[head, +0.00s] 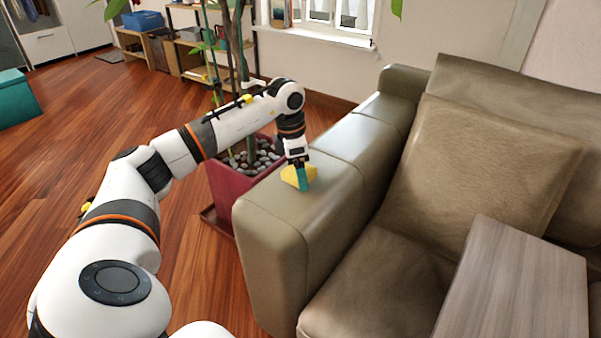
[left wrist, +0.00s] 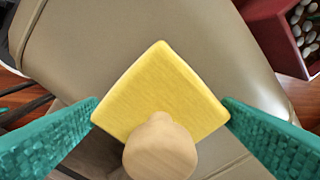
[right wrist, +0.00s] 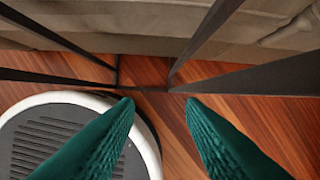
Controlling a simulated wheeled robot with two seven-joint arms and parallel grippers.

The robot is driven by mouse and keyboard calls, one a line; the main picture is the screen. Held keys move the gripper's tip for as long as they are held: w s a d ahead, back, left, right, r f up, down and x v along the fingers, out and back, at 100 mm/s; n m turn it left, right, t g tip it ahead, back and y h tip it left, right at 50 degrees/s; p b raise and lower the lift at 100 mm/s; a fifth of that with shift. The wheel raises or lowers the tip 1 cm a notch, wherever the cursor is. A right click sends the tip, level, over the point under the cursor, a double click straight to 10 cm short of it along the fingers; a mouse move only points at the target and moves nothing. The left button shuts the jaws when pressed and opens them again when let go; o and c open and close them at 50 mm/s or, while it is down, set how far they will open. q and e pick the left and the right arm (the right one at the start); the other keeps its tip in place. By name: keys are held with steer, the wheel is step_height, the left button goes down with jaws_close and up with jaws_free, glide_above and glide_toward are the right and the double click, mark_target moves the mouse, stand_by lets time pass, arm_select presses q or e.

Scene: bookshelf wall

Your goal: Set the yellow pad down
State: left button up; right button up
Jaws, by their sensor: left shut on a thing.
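The yellow pad (head: 289,174) is at the sofa's left armrest (head: 297,205), in the jaws of my left gripper (head: 303,180). In the left wrist view the pad (left wrist: 160,82) is a flat yellow square with a round wooden knob (left wrist: 160,148) on it. The teal fingers of my left gripper (left wrist: 162,115) meet two opposite corners of the pad. The tan armrest surface is beneath it; whether the pad touches it, I cannot tell. My right gripper (right wrist: 160,100) is open and empty in the right wrist view, above the wooden floor.
A red planter (head: 225,190) with pebbles and a plant stands beside the armrest. A grey-brown wooden table (head: 515,285) stands at the lower right by the sofa cushions (head: 485,160). Dark thin bars (right wrist: 145,75) cross close to my right gripper. The armrest's front part is clear.

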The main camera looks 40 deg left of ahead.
mark_target(292, 170)
arm_select(q)
steer(key=shift+f, duration=0.75)
steer(key=shift+r, duration=0.1)
arm_select(e)
steer(key=shift+r, duration=0.45)
arm_select(q)
steer(key=o, duration=0.7)
arm_select(e)
steer(key=shift+r, duration=0.1)
arm_select(q)
steer(key=shift+r, duration=0.2)
step_height(292, 170, up, 12)
steer(key=s+a+p, duration=0.1)
steer(key=p, duration=0.1)
steer(key=shift+s+f, duration=0.2)
steer(key=shift+f, duration=0.05)
arm_select(e)
step_height(292, 170, down, 8)
steer(key=s, duration=0.1)
steer(key=shift+r, duration=0.15)
